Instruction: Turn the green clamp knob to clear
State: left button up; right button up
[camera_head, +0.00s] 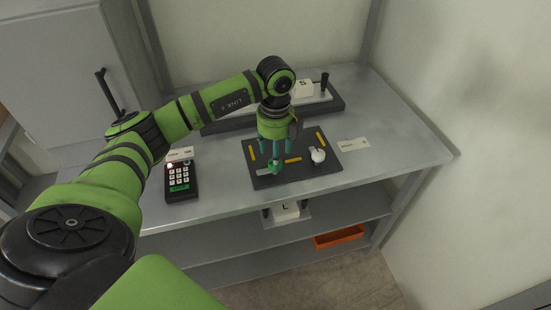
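The green clamp knob (274,166) sits on the front left part of a dark plate (325,165) on the grey table. My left gripper (276,151) points down just above and behind the knob, with its two fingers spread apart. I cannot tell whether a finger touches the knob. A white knob (318,155) stands to its right on the same plate. Yellow bars mark the plate near both knobs. A grey strip lies left of the green knob. My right gripper is not in view.
A black keypad (180,182) stands left of the plate, with a small label behind it. A white label (354,145) lies to the right. A dark-based fixture (335,103) stands behind. An orange tray (340,237) is on the lower shelf. The table's right side is clear.

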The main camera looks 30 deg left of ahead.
pick_arm(q)
notch_tip(320, 180, up, 8)
jog(key=shift+r, duration=0.15)
jog(key=shift+d, duration=0.2)
dwell(0.4)
